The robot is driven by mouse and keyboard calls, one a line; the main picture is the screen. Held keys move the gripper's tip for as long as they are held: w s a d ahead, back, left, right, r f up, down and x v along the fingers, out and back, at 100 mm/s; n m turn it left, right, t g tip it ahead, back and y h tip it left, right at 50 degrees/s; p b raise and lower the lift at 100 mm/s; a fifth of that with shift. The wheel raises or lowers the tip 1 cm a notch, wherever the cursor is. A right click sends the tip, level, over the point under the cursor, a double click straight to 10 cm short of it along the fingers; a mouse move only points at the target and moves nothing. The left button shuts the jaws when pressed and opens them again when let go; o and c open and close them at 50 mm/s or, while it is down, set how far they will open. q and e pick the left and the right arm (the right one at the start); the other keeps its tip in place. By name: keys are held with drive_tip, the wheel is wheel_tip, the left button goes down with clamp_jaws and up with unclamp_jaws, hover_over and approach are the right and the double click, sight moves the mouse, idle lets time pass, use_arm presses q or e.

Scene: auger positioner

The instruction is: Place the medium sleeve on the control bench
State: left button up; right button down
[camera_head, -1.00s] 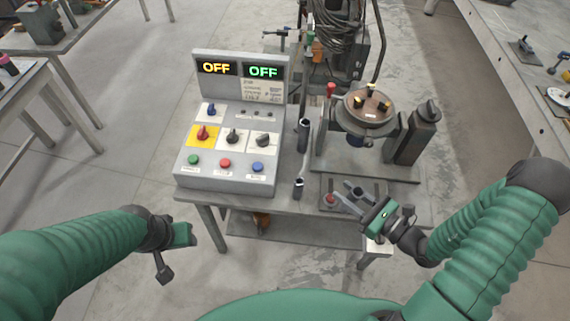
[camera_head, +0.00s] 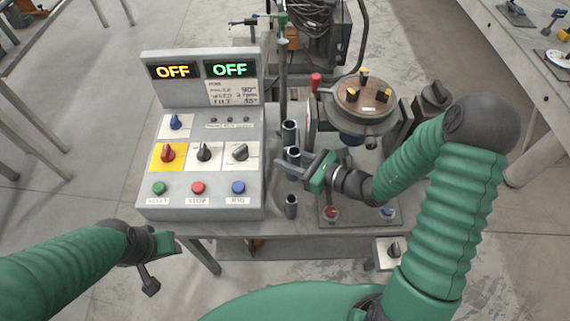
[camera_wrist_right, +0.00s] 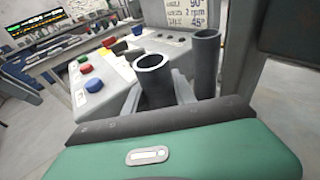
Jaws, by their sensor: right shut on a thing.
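The medium sleeve (camera_head: 293,154), a dark grey tube, stands upright at the right side of the control bench (camera_head: 200,213). My right gripper (camera_head: 296,168) is shut on it from the right. In the right wrist view the held sleeve (camera_wrist_right: 154,82) shows its open top between the fingers. I cannot tell whether its base touches the bench. A taller sleeve (camera_head: 289,132) stands just behind it, and a short sleeve (camera_head: 291,206) stands in front. My left gripper (camera_head: 170,244) is low at the left, away from the bench; its finger gap does not show clearly.
The control panel (camera_head: 203,180), with coloured buttons, knobs and two OFF displays, stands left of the sleeves. A round brown-topped positioner (camera_head: 363,95) stands behind my right arm. A dark plate with a red button (camera_head: 331,212) lies right of the short sleeve.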

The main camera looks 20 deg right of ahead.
drive_tip(key=f, duration=0.3)
drive_tip(key=shift+w+a+f+b, duration=0.1)
drive_tip(key=shift+a+f+b, duration=0.05)
drive_tip(key=shift+a+b, duration=0.25)
drive_tip(key=shift+w+a, duration=0.15)
drive_tip(key=shift+a, duration=0.1)
drive_tip(key=shift+f, duration=0.2)
drive_tip(key=c, duration=1.3)
unclamp_jaws()
drive_tip(key=shift+d, duration=0.1)
drive_tip(key=shift+o, duration=1.4)
drive_tip(key=shift+d, duration=0.15)
drive_tip(key=shift+r, duration=0.2)
drive_tip(key=v, duration=1.2)
drive_tip(key=shift+p, duration=0.35)
